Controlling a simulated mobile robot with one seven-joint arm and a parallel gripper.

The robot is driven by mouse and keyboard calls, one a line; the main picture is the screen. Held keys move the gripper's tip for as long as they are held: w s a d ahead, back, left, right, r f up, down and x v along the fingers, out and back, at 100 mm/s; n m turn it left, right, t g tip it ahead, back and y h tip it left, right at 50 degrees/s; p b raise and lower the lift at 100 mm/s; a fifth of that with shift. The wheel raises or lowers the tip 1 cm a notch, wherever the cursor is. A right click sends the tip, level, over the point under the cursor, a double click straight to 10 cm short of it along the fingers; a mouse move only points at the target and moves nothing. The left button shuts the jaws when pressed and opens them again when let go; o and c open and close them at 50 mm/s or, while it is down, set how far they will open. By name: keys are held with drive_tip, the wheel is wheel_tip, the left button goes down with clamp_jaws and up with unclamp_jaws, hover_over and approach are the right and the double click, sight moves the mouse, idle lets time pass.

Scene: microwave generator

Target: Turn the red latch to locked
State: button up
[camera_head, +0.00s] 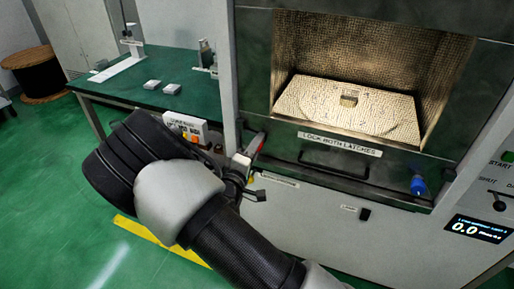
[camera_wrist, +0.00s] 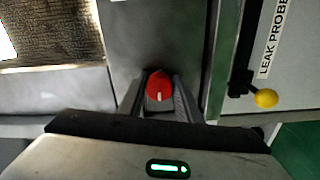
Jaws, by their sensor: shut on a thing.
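The red latch (camera_wrist: 159,84) sits between the two fingers of my gripper (camera_wrist: 160,100) in the wrist view, with a finger against each side. It is a rounded red knob with a short white mark pointing toward the bottom of the picture. In the head view a bit of the red latch (camera_head: 257,143) shows at the left front post of the microwave machine, just past my gripper (camera_head: 246,162). My gripper is shut on it, and my arm hides much of the area below. The label "LOCK BOTH LATCHES" (camera_head: 340,144) is on the front.
A blue latch (camera_head: 417,186) is at the front's right side. The lit chamber (camera_head: 420,107) is open above, with a small block (camera_head: 349,98) inside. A yellow-tipped leak probe part (camera_wrist: 266,98) is right of the latch in the wrist view. A green bench (camera_head: 130,92) stands left.

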drive_tip(key=m+b, duration=0.1)
drive_tip(key=m, duration=0.4)
drive_tip(key=shift+a+b, duration=0.2)
drive_tip(key=shift+b, duration=0.2)
drive_tip(key=shift+r+m+b, duration=0.1)
drive_tip(key=shift+m+b, duration=0.2)
drive_tip(key=shift+m, duration=0.5)
drive_tip(key=o, duration=1)
drive_tip(key=shift+d, duration=0.1)
drive_tip(key=shift+s, duration=0.3)
drive_tip(key=p+v, duration=0.2)
drive_tip(key=v, duration=1.5)
drive_tip(key=shift+w, duration=0.1)
